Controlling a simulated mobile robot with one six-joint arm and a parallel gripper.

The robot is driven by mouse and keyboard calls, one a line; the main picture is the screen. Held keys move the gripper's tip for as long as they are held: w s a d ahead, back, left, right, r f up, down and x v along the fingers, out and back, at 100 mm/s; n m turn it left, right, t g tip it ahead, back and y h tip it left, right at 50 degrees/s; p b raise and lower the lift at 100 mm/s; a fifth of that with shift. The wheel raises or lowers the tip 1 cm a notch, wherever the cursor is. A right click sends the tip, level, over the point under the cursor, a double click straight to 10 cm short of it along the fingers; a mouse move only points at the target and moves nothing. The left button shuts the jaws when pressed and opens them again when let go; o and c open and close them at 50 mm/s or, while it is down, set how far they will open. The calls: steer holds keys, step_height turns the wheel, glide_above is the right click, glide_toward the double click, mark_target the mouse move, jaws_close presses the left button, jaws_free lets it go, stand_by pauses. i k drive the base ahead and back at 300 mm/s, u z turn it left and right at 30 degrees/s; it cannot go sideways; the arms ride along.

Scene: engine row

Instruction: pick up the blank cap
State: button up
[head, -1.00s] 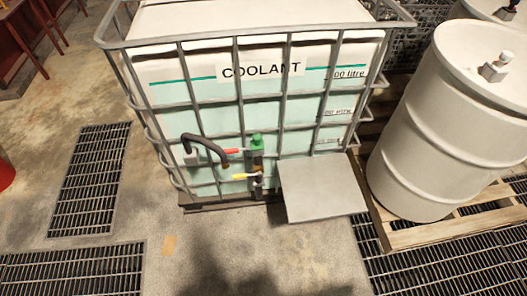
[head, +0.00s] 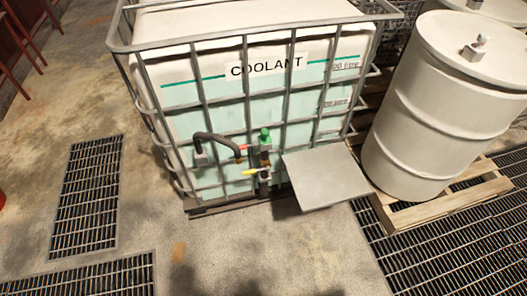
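I cannot make out a part that is surely the blank cap. A small green cap-like piece (head: 265,136) sits on top of the outlet valve (head: 264,160) at the front of the coolant tank (head: 180,75). A red handle and a yellow handle (head: 250,172) stick out to the left of the valve. A dark bent hose (head: 215,139) hangs beside them. A flat grey shelf (head: 326,178) juts out to the right of the valve, and its top looks bare. My gripper is not in view.
A metal cage (head: 205,110) surrounds the tank. A white drum (head: 440,110) stands on a wooden pallet (head: 420,212) at right. Floor grates (head: 88,195) lie at left and lower right. The concrete floor (head: 230,250) in front of the tank is open.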

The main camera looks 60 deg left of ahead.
mark_target(265, 138)
steer(key=k, duration=1.3)
steer(key=u, duration=4.15)
steer(key=i, duration=0.15)
steer(key=z, duration=1.75)
steer(key=i, duration=0.85)
